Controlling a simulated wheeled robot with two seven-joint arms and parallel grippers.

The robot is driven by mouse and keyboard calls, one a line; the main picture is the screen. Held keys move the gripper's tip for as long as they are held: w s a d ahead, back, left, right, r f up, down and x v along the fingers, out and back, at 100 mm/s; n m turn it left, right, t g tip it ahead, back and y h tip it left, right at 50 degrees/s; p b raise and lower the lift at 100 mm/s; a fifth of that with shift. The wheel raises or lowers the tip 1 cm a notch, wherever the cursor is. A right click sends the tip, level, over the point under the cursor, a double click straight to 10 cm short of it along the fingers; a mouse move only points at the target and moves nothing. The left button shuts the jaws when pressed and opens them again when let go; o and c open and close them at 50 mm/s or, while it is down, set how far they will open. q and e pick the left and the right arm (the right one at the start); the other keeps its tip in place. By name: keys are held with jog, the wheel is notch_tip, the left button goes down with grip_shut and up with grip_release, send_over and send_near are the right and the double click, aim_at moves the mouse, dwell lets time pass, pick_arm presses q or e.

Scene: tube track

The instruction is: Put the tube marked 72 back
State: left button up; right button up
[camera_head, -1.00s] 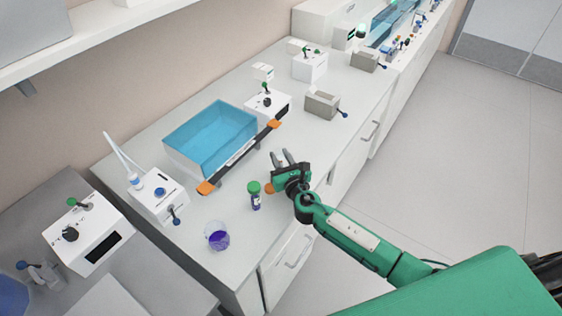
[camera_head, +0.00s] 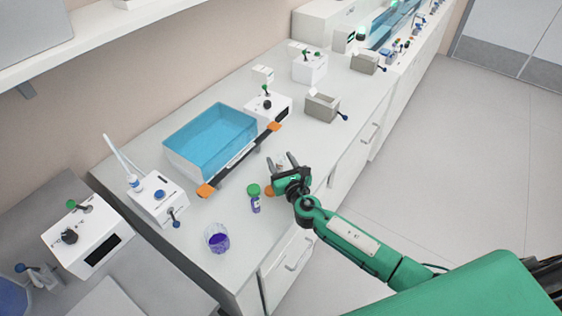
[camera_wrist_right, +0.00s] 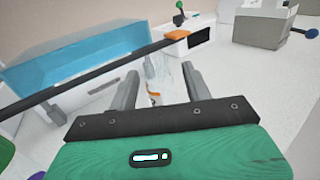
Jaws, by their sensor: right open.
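My right gripper (camera_head: 281,160) is open, low over the bench in front of the blue tank. In the right wrist view its two fingers (camera_wrist_right: 163,88) spread on either side of a clear, tube-like thing (camera_wrist_right: 155,72) with an orange mark. I cannot tell whether they touch it, and no number can be read on it. A small vial with a green cap and purple body (camera_head: 255,200) stands left of the gripper in the head view; its marking is too small to read. My left gripper is not in view.
The blue tank (camera_head: 168,160) with an orange-ended bar (camera_head: 238,162) along its front lies left of the gripper. A beaker of purple liquid (camera_head: 217,238) stands near the bench's front edge. A white device (camera_head: 158,200) and a grey box (camera_head: 322,105) stand on the bench.

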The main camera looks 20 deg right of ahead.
jog(key=s, duration=0.4)
jog(key=s+b, duration=0.1)
jog(key=s, duration=0.6)
jog(key=shift+s+d, duration=0.35)
jog(key=shift+d, duration=0.05)
